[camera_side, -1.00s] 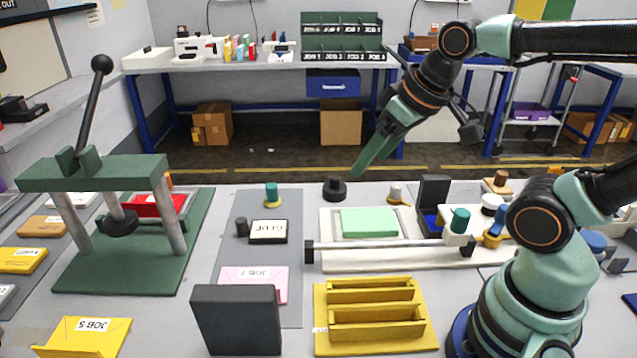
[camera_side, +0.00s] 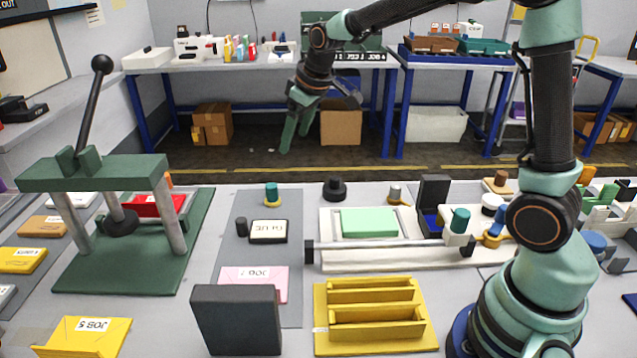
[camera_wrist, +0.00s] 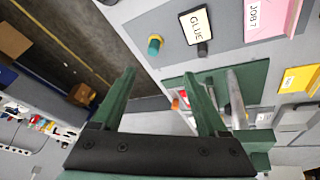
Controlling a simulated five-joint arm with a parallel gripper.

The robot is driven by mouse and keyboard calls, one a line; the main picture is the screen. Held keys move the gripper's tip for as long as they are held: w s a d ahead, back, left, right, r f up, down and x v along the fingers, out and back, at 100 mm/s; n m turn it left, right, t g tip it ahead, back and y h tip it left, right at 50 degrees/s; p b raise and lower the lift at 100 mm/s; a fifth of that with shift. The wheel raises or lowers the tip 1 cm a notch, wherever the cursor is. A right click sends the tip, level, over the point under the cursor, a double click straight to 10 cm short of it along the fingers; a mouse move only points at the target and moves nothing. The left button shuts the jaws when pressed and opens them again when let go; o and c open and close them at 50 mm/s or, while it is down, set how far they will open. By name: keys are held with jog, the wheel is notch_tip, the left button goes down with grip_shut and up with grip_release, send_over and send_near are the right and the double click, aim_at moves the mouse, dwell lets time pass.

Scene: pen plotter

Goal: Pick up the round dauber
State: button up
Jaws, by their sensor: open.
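Several small knobbed pieces stand along the back of the table, and I cannot tell for sure which one is the round dauber. One has a teal knob on a round yellow base (camera_side: 272,195), and it also shows in the wrist view (camera_wrist: 155,45). A black one on a round base (camera_side: 335,188) stands to its right. A grey one on a yellow base (camera_side: 396,194) stands further right. My gripper (camera_side: 294,141) is open and empty, above and behind the table's back edge. Both fingers also show in the wrist view (camera_wrist: 160,76).
A green lever press (camera_side: 90,172) stands on the left. A GLUE pad (camera_side: 268,232) with a dark cylinder lies in front of the teal-knobbed piece. A white bed with a green block (camera_side: 368,222) and a yellow rack (camera_side: 375,345) stand mid-right. The grey mat between has free room.

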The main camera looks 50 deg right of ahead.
jog(key=n, duration=0.1)
send_near(270, 186)
jog(key=shift+x, duration=4.6)
jog(key=shift+r, duration=0.1)
jog(key=shift+c, duration=0.4)
grip_shut()
